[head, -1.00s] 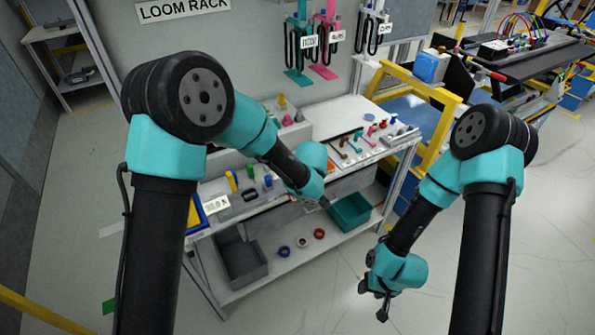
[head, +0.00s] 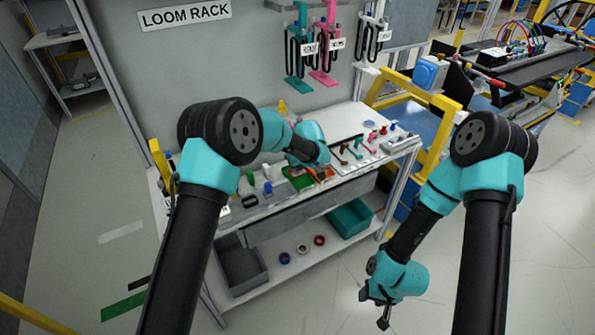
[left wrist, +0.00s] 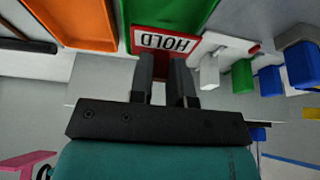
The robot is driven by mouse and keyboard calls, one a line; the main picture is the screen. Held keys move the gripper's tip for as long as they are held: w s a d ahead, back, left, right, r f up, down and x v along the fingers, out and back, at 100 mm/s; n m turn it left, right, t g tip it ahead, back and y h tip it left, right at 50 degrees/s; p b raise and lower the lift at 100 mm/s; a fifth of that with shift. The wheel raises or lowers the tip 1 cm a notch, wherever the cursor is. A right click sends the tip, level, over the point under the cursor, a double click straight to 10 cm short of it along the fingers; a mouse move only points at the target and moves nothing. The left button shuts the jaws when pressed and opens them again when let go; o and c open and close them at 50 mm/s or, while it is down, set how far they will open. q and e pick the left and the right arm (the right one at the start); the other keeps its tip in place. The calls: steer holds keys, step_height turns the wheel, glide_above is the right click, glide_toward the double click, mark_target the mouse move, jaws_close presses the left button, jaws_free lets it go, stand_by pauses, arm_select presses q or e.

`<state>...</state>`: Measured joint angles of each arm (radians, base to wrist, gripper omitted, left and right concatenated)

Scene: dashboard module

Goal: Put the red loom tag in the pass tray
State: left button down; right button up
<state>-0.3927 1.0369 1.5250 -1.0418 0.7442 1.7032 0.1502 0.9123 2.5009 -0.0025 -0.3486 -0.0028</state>
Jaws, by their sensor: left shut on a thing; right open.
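The red loom tag (left wrist: 165,42), a red-edged plate with a white face reading HOLD, shows upside down in the left wrist view. My left gripper (left wrist: 163,68) is shut on it. The tag overlaps the near edge of the green tray (left wrist: 190,12), which also shows on the bench in the head view (head: 297,181); I cannot tell whether they touch. An orange tray (left wrist: 75,22) lies beside the green one. I cannot read any label for a pass tray. In the head view my left fingertips are hidden. My right gripper (head: 376,309) is open and empty, low over the floor.
On the bench, blue and green pegs (left wrist: 270,80) stand beside the trays. Several small coloured parts (head: 365,145) lie at the bench's right. A teal bin (head: 350,217), a grey bin (head: 242,262) and several rings sit on the lower shelf. Loom rack hangers (head: 325,45) hang behind.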

arm_select(q)
steer(key=shift+w, duration=0.1)
steer(key=shift+w, duration=0.25)
steer(key=shift+f, duration=1.8)
steer(key=shift+f, duration=0.1)
steer(key=c, duration=1.1)
jaws_free()
steer(key=v, duration=1.2)
